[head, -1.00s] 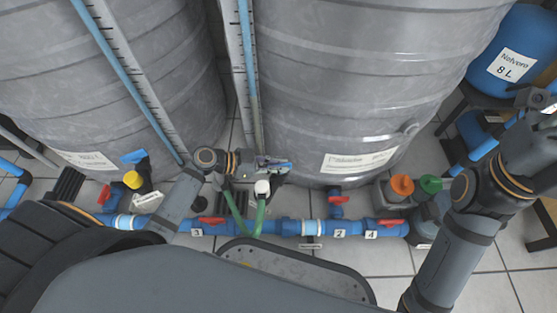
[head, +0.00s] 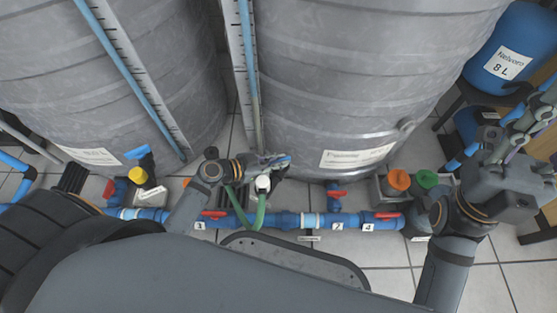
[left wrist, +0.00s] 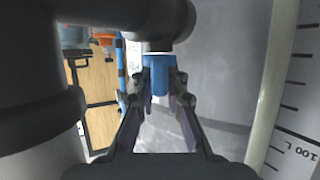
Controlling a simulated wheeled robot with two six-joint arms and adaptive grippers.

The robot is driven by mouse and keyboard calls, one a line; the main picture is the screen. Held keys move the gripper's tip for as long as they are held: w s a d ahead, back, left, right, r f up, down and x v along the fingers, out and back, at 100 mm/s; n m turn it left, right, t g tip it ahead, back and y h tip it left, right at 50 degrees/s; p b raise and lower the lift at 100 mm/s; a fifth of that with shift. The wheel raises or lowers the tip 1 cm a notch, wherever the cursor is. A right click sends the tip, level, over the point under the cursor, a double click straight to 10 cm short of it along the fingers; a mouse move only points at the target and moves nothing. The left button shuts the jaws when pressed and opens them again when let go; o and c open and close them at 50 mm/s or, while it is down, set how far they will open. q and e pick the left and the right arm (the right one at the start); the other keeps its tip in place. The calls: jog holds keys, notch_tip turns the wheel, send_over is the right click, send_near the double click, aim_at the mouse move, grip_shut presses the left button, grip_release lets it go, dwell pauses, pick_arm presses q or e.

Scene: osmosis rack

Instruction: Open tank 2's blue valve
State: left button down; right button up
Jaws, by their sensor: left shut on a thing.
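Two large grey ribbed tanks fill the back of the head view, a left tank (head: 110,90) and a right tank (head: 350,80); I cannot read a tank number on either. My left gripper (head: 275,163) is low at the front left of the right tank. It is shut on a blue valve handle (left wrist: 158,75), which sits between the fingers in the left wrist view. In the head view the fingers mostly hide the handle. My right gripper (head: 510,135) is raised at the right, away from the tanks, and looks open and empty.
A blue floor pipe (head: 320,221) with several red-handled valves runs in front of the tanks. Green hoses (head: 250,212) rise beside my left gripper. Another blue handle (head: 137,153) stands by the left tank. Orange (head: 399,180) and green knobs stand at the right.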

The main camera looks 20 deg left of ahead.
pick_arm(q)
jog(key=c, duration=1.4)
grip_release()
jog(key=shift+v, duration=6.05)
jog(key=shift+w+r, duration=0.1)
